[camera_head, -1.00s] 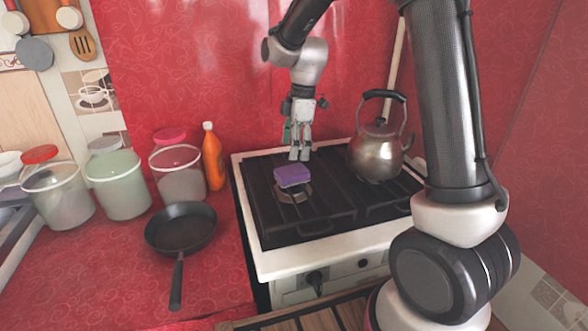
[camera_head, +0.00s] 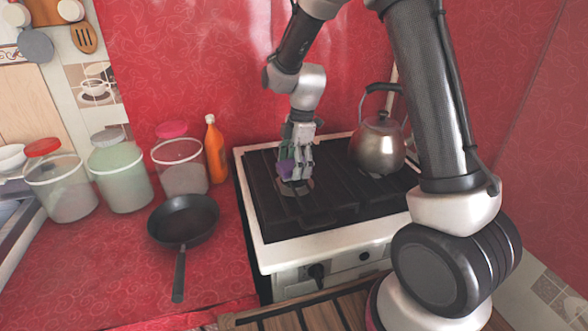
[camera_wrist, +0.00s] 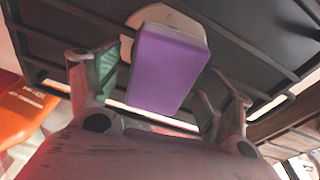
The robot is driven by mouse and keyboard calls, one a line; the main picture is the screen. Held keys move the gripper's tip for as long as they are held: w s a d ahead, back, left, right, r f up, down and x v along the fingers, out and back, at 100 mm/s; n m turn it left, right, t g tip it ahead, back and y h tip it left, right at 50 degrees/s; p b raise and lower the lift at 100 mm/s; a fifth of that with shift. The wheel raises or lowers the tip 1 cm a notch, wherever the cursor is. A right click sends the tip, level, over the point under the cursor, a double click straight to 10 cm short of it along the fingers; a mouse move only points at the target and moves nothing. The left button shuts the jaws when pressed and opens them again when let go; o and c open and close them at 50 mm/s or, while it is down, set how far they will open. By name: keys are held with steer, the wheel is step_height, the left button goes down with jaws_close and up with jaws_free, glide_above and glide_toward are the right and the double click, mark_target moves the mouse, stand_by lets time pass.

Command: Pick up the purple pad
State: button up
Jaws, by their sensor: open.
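The purple pad (camera_wrist: 168,68) lies on a burner of the black stove top, with a pale layer along its edge. In the head view the pad (camera_head: 285,168) is partly hidden by my gripper (camera_head: 296,180), which is down at the burner. In the wrist view my gripper (camera_wrist: 160,95) is open, with one finger on each side of the pad. Gaps show between the pad and both fingers. The pad's near end lies between the fingertips.
A metal kettle (camera_head: 378,145) stands on the stove (camera_head: 330,240) to the right. A black pan (camera_head: 183,218), an orange bottle (camera_head: 215,150) and several lidded jars (camera_head: 120,180) stand on the red counter (camera_head: 110,260) to the left. Black grate bars surround the burner.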

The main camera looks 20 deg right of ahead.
steer(key=shift+f, duration=0.25)
stand_by(0.5)
steer(key=shift+c, duration=0.2)
steer(key=c, duration=0.8)
